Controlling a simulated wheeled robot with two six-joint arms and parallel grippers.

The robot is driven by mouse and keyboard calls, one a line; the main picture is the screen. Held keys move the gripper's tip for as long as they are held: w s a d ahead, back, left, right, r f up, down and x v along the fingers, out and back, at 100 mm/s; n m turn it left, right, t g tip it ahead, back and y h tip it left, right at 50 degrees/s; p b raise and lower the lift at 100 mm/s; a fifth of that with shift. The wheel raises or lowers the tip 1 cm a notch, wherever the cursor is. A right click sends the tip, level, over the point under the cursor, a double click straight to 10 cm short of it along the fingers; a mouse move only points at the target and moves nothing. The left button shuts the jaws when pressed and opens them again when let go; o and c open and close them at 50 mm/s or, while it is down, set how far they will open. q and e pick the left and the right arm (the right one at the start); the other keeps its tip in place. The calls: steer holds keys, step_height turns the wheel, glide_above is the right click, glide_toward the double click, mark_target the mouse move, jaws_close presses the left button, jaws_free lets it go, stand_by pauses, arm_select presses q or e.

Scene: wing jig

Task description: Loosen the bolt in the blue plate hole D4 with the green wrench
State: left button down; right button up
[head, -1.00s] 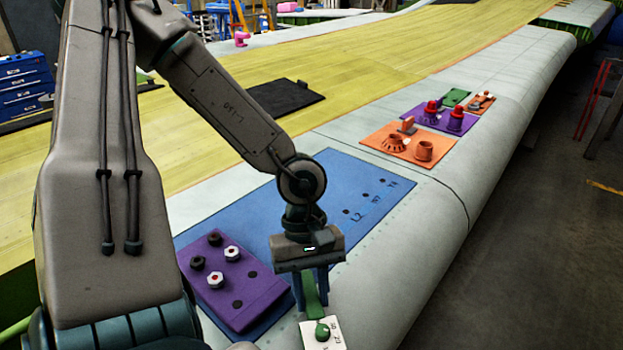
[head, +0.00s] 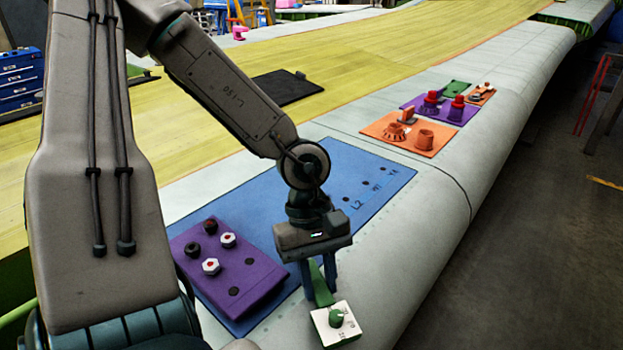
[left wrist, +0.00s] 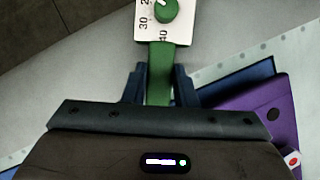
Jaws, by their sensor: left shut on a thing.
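My left gripper (head: 320,291) is shut on the green wrench (left wrist: 160,72), whose green strip shows between the blue fingers in both views. A white dial block (head: 348,331) with a green knob and numbers is at the wrench's outer end; it also shows at the top of the left wrist view (left wrist: 183,30). The blue plate (head: 330,165) lies on the wing, with a row of dark holes; I read L2 and perhaps Y4 at its far end. I cannot make out a D4 label or a bolt there. The wrench's far end is not clear. My right gripper is out of view.
A purple block (head: 262,285) with black and white-red bolt heads and empty holes lies on the blue plate, left of the gripper. Orange (head: 378,128) and purple (head: 467,116) trays with parts stand further along the wing. The wing surface right of the gripper is clear.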

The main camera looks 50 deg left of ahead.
arm_select(q)
steer(key=shift+w+d+r+n+t+b, duration=0.1)
steer(key=shift+w+d+n+t+b, duration=0.2)
steer(key=shift+w+n, duration=0.25)
steer(key=shift+w+d+n+b, duration=0.1)
steer(key=shift+w+n+b, duration=0.55)
steer(key=shift+w+b, duration=0.15)
steer(key=shift+w+d+r+n+t, duration=0.1)
steer(key=shift+w+d+n+t, duration=0.05)
steer(key=shift+w+n+t, duration=0.35)
steer(key=shift+w, duration=0.1)
steer(key=shift+w+n+b, duration=0.4)
steer(key=shift+b, duration=0.3)
